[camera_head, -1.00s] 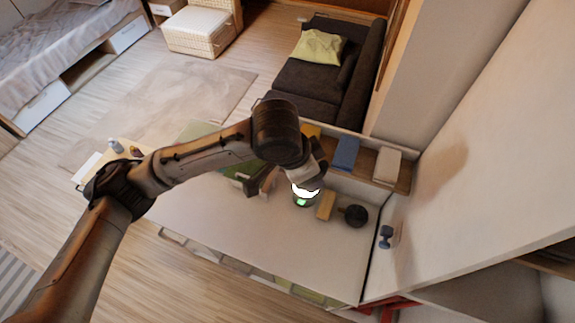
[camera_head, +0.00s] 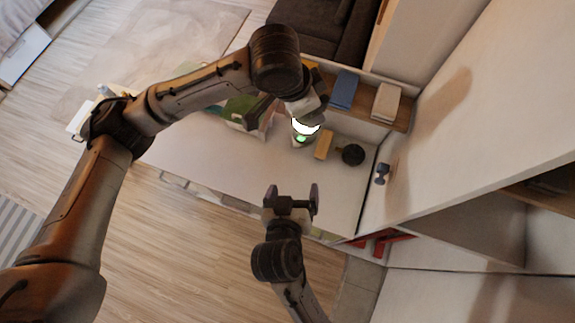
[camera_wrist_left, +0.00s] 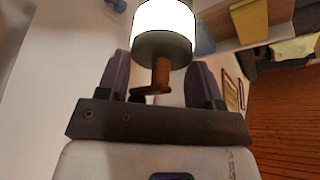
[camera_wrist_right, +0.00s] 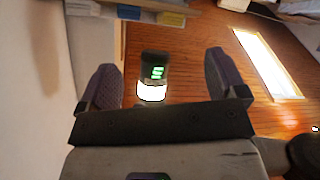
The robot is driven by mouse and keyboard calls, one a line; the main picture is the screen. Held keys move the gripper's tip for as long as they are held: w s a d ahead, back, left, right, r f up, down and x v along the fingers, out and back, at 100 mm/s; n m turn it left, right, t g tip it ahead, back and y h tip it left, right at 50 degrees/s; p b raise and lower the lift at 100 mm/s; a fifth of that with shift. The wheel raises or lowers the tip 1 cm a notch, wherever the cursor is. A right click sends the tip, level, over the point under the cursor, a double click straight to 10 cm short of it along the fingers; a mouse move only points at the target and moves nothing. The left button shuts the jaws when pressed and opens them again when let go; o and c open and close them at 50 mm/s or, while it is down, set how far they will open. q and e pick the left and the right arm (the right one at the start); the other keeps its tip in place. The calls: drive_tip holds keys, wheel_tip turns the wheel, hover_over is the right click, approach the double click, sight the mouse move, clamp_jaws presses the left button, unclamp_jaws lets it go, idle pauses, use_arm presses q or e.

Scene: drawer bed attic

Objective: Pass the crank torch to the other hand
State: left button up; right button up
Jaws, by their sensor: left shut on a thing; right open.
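The crank torch (camera_head: 305,127) has a glowing white band and a small green patch. My left gripper (camera_wrist_left: 160,65) is shut on it above the white desk top; its grip is largely hidden in the head view. The left wrist view shows the torch's white body (camera_wrist_left: 163,18), dark rim and brown crank (camera_wrist_left: 160,78) between the fingers. My right gripper (camera_head: 292,190) is open and empty at the desk's front edge, apart from the torch. In the right wrist view the torch (camera_wrist_right: 152,72) appears ahead, between the open fingers.
A yellow block (camera_head: 324,145) and a dark round object (camera_head: 353,155) are on the desk, right of the torch. A shelf behind holds a blue item (camera_head: 343,90) and a beige item (camera_head: 387,102). A wall (camera_head: 445,130) bounds the right. The desk's front middle is clear.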

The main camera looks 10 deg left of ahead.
sight(299, 133)
wheel_tip(299, 133, up, 6)
drive_tip(key=w+a+m+t, duration=0.1)
drive_tip(key=a+m+t, duration=0.1)
drive_tip(key=m+t, duration=0.25)
drive_tip(key=shift+n+t, duration=0.25)
drive_tip(key=shift+t, duration=0.1)
drive_tip(key=w, duration=1.2)
drive_tip(key=shift+d+f, duration=0.15)
drive_tip(key=shift+d, duration=0.25)
drive_tip(key=shift+c, duration=0.3)
use_arm(q)
drive_tip(key=shift+d, duration=0.15)
use_arm(e)
drive_tip(key=shift+s+a, duration=0.1)
drive_tip(key=shift+a, duration=0.15)
drive_tip(key=c, duration=1)
use_arm(q)
drive_tip(key=o, duration=0.9)
use_arm(e)
drive_tip(key=shift+c, duration=0.6)
use_arm(q)
drive_tip(key=o, duration=0.4)
use_arm(e)
drive_tip(key=shift+d, duration=0.1)
use_arm(q)
drive_tip(key=shift+o, duration=0.2)
